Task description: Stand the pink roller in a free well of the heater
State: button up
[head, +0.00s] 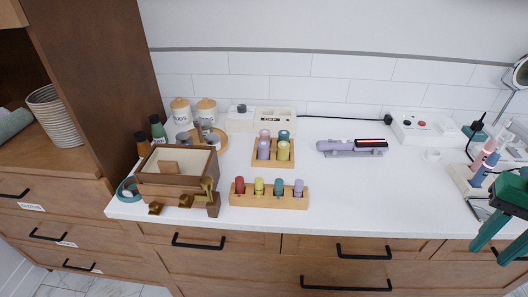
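A pinkish roller (265,133) stands at the back left of a small square wooden holder (273,163), mid-counter. Purple, yellow and teal rollers stand in the same holder. A white unit (240,117) with a cream panel (273,118) and a dark knob-like piece stands behind it against the tiles. A dark cord leads right from it; it may be the heater, but its wells are too small to make out. My gripper (490,252), with green fingers, is at the far right beyond the counter's front edge. Its fingers are apart with nothing visible between them.
A long wooden rack (268,200) holds red, yellow, green and purple rollers near the front. A wooden box (177,185) stands left. A lilac styling iron (350,145) rests on a stand. A white box (412,129) is at the back right. The right-centre counter (390,195) is clear.

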aim_at(275, 119)
jog(key=z, duration=1.3)
jog(key=k, duration=1.5)
jog(key=u, duration=1.3)
jog(key=i, duration=1.7)
